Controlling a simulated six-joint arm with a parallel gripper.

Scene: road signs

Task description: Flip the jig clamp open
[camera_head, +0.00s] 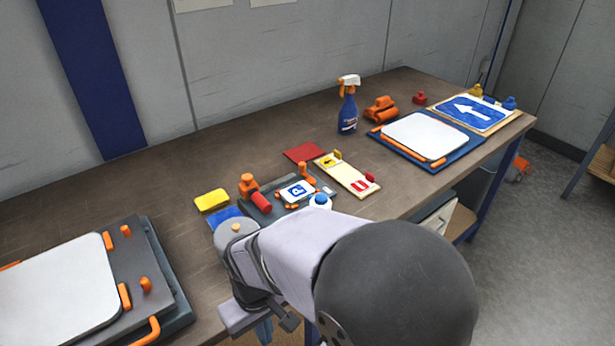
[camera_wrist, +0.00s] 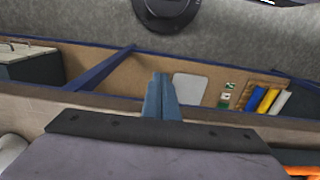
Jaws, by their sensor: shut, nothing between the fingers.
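The dark jig (camera_head: 262,212) lies on the bench at mid-picture in the head view. A small blue-and-white P sign (camera_head: 297,191) lies on it. An orange clamp (camera_head: 249,184) with a red cylindrical grip (camera_head: 261,203) stands at its left; whether it is open or closed I cannot tell. A second orange part (camera_head: 306,172) stands at the jig's back right. My gripper shows in the wrist view, its blue fingers (camera_wrist: 161,97) together and empty. In the head view its fingers (camera_head: 264,332) point down near the bench's front edge, apart from the jig. My arm hides part of the jig's front.
A yellow sponge (camera_head: 212,200) and a blue cloth (camera_head: 227,217) lie left of the jig. A cream board (camera_head: 347,178), a red square (camera_head: 304,153) and a spray bottle (camera_head: 348,105) are behind and right. Larger fixtures with white plates (camera_head: 60,300) stand at both bench ends.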

